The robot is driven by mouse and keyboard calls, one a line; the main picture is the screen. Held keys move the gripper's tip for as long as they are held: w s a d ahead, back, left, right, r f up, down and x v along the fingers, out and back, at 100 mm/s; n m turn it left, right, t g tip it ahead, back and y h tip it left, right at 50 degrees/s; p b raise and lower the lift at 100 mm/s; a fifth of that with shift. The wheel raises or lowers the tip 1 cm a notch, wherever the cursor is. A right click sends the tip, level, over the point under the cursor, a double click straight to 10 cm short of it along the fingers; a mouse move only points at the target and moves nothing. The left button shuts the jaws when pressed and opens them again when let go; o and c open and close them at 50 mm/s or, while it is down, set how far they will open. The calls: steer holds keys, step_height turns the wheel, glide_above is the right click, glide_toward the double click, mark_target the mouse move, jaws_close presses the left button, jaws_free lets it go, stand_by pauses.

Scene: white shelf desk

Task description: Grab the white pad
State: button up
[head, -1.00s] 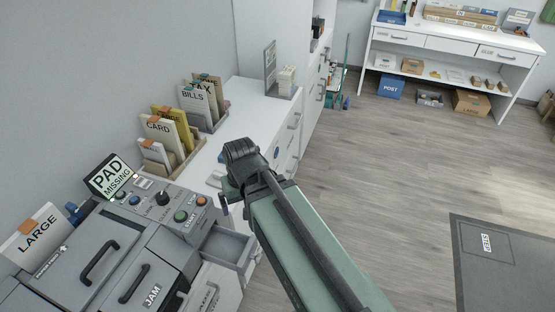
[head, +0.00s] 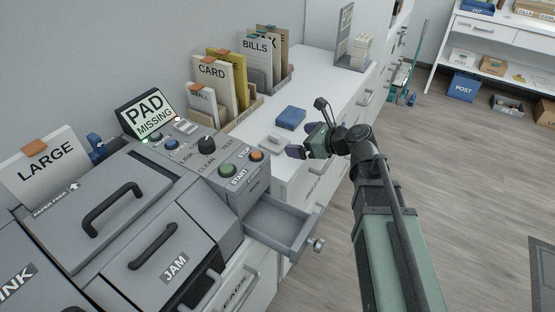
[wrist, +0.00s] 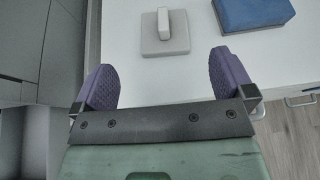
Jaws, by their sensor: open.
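The white pad (wrist: 165,42) is a flat pale square with a raised bar-shaped grip, lying on the white counter in the wrist view. In the head view the pad (head: 272,143) shows small and pale on the counter, in front of the blue block. My gripper (wrist: 166,78) is open, its two purple fingers apart with nothing between them. The pad lies just beyond the fingertips, roughly centred between them. In the head view my gripper (head: 304,141) hangs at the counter's front edge, to the right of the pad.
A blue block (head: 290,118) sits close to the pad; it also shows in the wrist view (wrist: 254,12). A grey machine (head: 160,215) with an open, empty drawer (head: 280,228) stands at left. Its screen (head: 148,113) reads "PAD MISSING". Card holders (head: 240,85) line the wall.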

mark_target(277, 137)
steer(key=shift+w+a+m, duration=0.1)
steer(key=shift+w+m, duration=0.15)
steer(key=shift+m, duration=0.25)
steer(key=b+x, duration=0.1)
steer(key=x, duration=0.4)
steer(key=shift+w+a+b, duration=0.15)
steer(key=shift+a+b, duration=0.05)
steer(key=shift+b, duration=0.15)
steer(key=b+x, duration=0.2)
steer(key=x, duration=0.3)
steer(key=shift+d+f, duration=0.15)
steer(key=shift+w, duration=0.1)
steer(key=shift+c, duration=0.2)
steer(key=c, duration=0.8)
steer(key=shift+c, duration=0.2)
steer(key=shift+r, duration=0.25)
